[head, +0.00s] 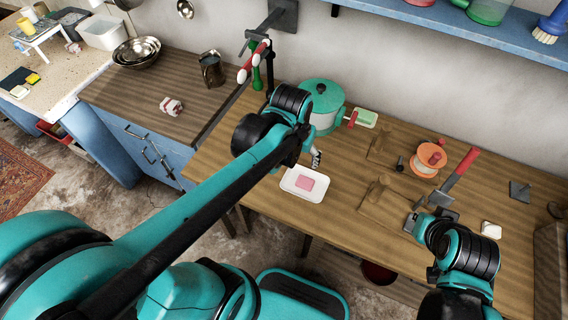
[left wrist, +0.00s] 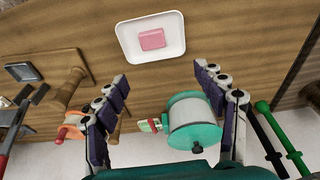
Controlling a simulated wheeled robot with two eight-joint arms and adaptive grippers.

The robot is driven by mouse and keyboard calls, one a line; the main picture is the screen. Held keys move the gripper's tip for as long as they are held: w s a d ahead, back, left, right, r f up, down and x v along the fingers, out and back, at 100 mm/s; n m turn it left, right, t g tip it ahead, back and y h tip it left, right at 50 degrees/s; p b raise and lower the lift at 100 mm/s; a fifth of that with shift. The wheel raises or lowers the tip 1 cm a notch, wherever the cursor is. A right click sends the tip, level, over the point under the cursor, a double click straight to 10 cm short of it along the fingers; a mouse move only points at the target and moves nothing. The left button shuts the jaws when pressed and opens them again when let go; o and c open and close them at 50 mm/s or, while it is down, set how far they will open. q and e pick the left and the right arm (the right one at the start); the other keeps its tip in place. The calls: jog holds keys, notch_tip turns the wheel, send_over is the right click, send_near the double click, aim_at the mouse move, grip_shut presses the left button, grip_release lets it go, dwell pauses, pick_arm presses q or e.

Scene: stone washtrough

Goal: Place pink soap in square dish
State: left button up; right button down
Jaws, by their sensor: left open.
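The pink soap (head: 305,183) lies flat inside the white square dish (head: 289,190), which stands near the front edge of the wooden table. In the left wrist view the soap (left wrist: 152,39) rests within the rim of the dish (left wrist: 130,56), touching neither finger. My left gripper (head: 316,159) is just behind the dish in the head view. In the left wrist view its fingers (left wrist: 160,85) are spread apart with nothing between them. My right gripper (head: 416,222) is low over the table at the right; its finger opening is not clear.
An orange spool (head: 432,160), a red-handled tool (head: 455,178) and a small white block (head: 491,230) are at the right.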

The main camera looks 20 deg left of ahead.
pick_arm(q)
jog(key=s+a+r+t, duration=0.2)
jog(key=s+t, duration=0.2)
jog(key=s, duration=0.2)
jog(key=shift+s+a+r+t, duration=0.3)
jog(key=shift+s+a+r, duration=0.05)
jog(key=shift+s, duration=0.05)
dwell(1.0)
